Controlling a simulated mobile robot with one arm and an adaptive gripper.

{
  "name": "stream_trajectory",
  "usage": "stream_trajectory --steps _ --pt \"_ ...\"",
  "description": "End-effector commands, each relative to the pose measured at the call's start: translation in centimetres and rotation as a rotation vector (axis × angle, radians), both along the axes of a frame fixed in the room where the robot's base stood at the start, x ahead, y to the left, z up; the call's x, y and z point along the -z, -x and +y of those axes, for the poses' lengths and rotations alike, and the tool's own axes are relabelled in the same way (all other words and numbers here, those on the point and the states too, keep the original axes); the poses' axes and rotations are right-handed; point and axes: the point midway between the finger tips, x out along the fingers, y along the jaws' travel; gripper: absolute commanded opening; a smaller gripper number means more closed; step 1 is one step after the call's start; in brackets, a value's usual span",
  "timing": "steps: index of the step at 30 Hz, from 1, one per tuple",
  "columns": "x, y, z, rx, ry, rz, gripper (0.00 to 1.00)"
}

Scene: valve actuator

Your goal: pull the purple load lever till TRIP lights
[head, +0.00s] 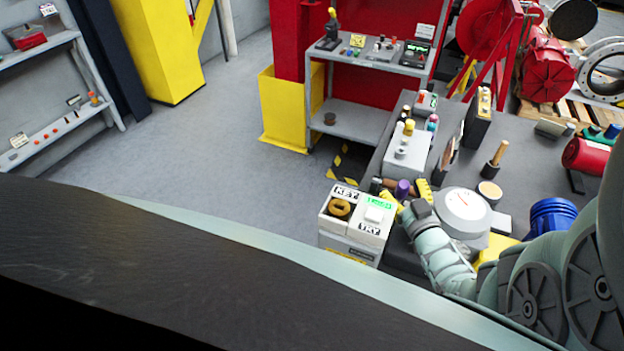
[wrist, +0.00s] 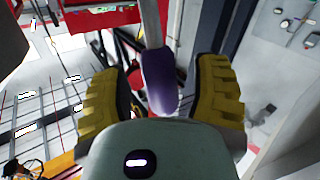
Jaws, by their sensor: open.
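The purple load lever shows in the wrist view as a purple grip (wrist: 160,80) on a pale metal rod that runs up out of the picture. Its purple end (head: 402,188) also shows in the head view, behind the white box. My gripper (wrist: 162,97) is open, with one yellow ridged finger on each side of the purple grip. Gaps show between the grip and both fingers. In the head view my gripper (head: 406,195) is small and partly lost among the bench objects. I cannot make out a TRIP light.
A round dial gauge (head: 464,206) is right of my wrist. A grey control box (head: 407,150) stands behind. The floor (head: 220,150) at left is clear.

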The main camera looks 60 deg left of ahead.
Motion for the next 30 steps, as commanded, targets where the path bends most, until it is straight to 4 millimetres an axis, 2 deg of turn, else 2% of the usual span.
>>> stream_trajectory --steps 4,15,30 --pt "-0.08 -0.06 0.64 -0.005 0.0 -0.001 0.61" --pt "-0.08 -0.07 0.72 -0.005 0.0 -0.001 0.62" --pt "-0.08 -0.13 0.65 -0.003 -0.001 0.0 0.11"
